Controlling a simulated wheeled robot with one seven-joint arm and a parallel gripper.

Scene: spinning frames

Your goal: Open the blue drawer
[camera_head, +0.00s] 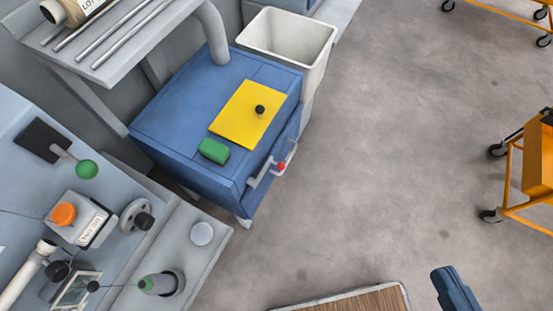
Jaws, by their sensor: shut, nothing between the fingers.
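A blue cabinet (180,120) stands left of centre. Its drawer front (243,200) faces the open floor and shows only as a narrow side from above. A light grey handle (262,176) sticks out from that front, with a small red part (281,166) at its middle. I see no gap that shows the drawer open. My gripper (444,272), dark blue, shows at the lower right edge, shut and empty. It is well apart from the handle, with floor between them.
A yellow sheet (235,120) with a black knob (260,109) and a green block (213,151) lie on the cabinet. A white bin (312,50) stands behind it. A grey machine (100,270) is at left, orange carts (538,160) at right, a wood-topped surface (355,301) below. Floor between is clear.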

